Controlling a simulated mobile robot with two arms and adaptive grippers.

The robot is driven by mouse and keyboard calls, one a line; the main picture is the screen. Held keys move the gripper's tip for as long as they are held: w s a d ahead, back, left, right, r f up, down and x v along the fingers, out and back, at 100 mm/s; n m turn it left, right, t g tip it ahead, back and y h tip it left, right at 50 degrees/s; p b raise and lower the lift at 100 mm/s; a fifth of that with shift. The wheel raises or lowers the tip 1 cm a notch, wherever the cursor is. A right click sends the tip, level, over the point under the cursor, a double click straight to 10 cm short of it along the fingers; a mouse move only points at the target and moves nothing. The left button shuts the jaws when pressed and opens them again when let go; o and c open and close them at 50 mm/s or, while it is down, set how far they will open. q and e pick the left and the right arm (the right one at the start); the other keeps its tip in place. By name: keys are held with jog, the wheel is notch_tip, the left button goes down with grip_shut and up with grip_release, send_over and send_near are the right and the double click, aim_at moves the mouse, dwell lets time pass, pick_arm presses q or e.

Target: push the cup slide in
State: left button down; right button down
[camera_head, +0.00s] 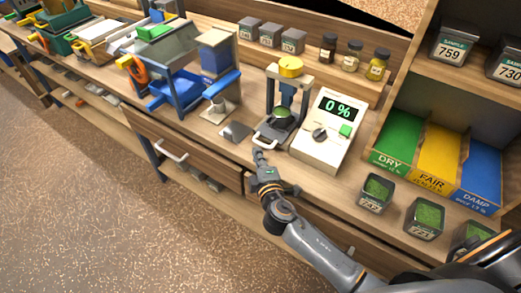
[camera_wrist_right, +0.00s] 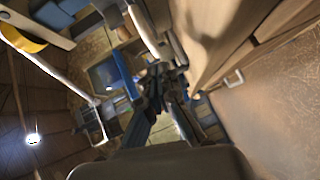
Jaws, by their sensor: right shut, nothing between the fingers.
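The cup slide (camera_head: 265,139) is a pale plate with a dark loop handle at its front, sticking out from under the press (camera_head: 291,68) with the yellow knob. A cup of green grain (camera_head: 282,114) stands in the press frame, partly hidden by the posts. My right gripper (camera_head: 257,156) is shut and empty just in front of the slide's handle; I cannot tell whether it touches. The right wrist view shows the gripper (camera_wrist_right: 165,88) as dark fingers, with much blur around them. My left gripper is not in view.
A meter (camera_head: 324,132) reading 0 % stands right of the press. A metal scoop (camera_head: 236,131) and a blue stand (camera_head: 188,75) are to its left. Grain sample cups (camera_head: 376,193) stand at the right front.

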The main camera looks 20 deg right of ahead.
aim_at(267, 146)
jog(key=shift+w+d+f, duration=0.15)
jog(key=shift+w+d, duration=0.35)
jog(key=shift+d, duration=0.15)
jog(key=w+d, duration=0.2)
jog(key=shift+d, duration=0.35)
jog(key=shift+w+d, duration=0.15)
jog(key=shift+d, duration=0.05)
